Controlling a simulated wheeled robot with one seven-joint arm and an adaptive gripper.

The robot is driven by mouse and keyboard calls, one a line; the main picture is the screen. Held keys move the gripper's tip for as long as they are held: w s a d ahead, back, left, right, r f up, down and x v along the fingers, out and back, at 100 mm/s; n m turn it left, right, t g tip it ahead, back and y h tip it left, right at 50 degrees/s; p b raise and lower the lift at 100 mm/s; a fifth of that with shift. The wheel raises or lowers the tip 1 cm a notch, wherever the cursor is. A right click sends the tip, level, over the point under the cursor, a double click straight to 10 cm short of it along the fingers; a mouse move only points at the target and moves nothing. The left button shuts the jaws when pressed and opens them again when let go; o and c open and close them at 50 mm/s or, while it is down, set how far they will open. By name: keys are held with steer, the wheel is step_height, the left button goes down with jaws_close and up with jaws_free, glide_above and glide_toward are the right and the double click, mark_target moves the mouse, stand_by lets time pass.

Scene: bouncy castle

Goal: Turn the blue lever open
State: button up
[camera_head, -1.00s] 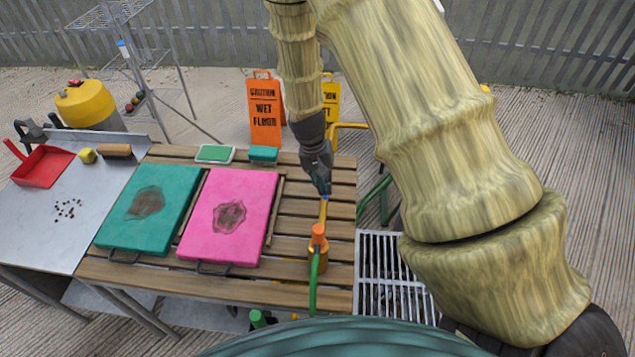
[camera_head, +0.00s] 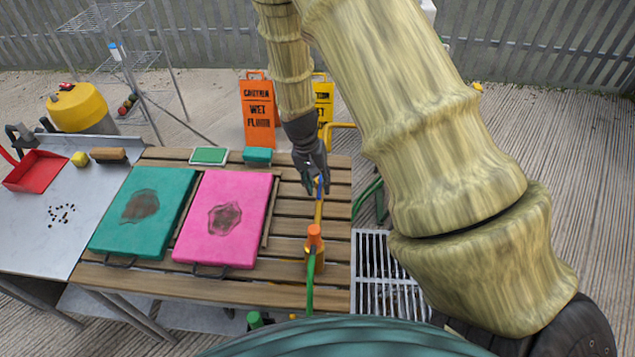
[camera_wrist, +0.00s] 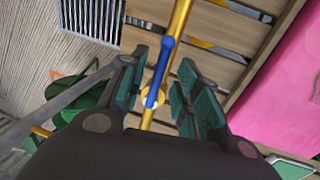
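The blue lever (camera_wrist: 160,72) is a slim blue handle on a yellow pipe (camera_wrist: 178,22). In the wrist view it lies nearly in line with the pipe, between the two teal-padded fingers of my gripper (camera_wrist: 158,92). Gaps show on both sides of the lever, so the fingers are open and apart from it. In the head view my gripper (camera_head: 315,185) is at the right side of the slatted table, over the pipe's far end. Only a small bit of the blue lever (camera_head: 319,187) shows there, the rest hidden by the fingers.
A pink pad (camera_head: 238,190) and a green pad (camera_head: 125,235) lie left on the slatted table (camera_head: 200,285). An orange nozzle (camera_head: 314,234) with a green hose stands near the front right. Wet floor signs (camera_head: 258,115) stand behind. A metal grate (camera_head: 372,250) is at right.

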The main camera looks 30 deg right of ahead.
steer(key=shift+r, duration=0.1)
step_height(320, 180, up, 12)
steer(key=w+a, duration=0.1)
steer(key=a, duration=0.1)
steer(key=shift+w+f, duration=0.2)
steer(key=shift+d, duration=0.1)
stand_by(0.5)
